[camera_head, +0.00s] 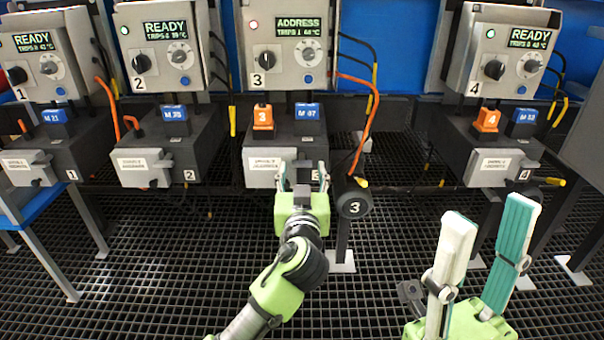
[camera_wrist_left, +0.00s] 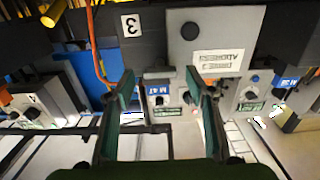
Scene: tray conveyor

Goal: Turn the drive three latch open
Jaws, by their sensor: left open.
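The drive three unit (camera_head: 288,45) has its screen reading ADDRESS, and a dark base (camera_head: 285,125) with an orange block and a blue block stands below it. A grey front plate with a white label (camera_head: 265,162) is on the base, partly hidden by my left gripper (camera_head: 302,178). My right gripper (camera_head: 485,235) is open and empty at lower right.
Drive units one (camera_head: 40,55), two (camera_head: 165,45) and four (camera_head: 505,50) stand alongside, each with a labelled grey front plate. A black round piece marked 3 (camera_head: 353,198) hangs right of the left gripper, near an orange cable (camera_head: 370,120). Open grating floor (camera_head: 150,260) lies in front.

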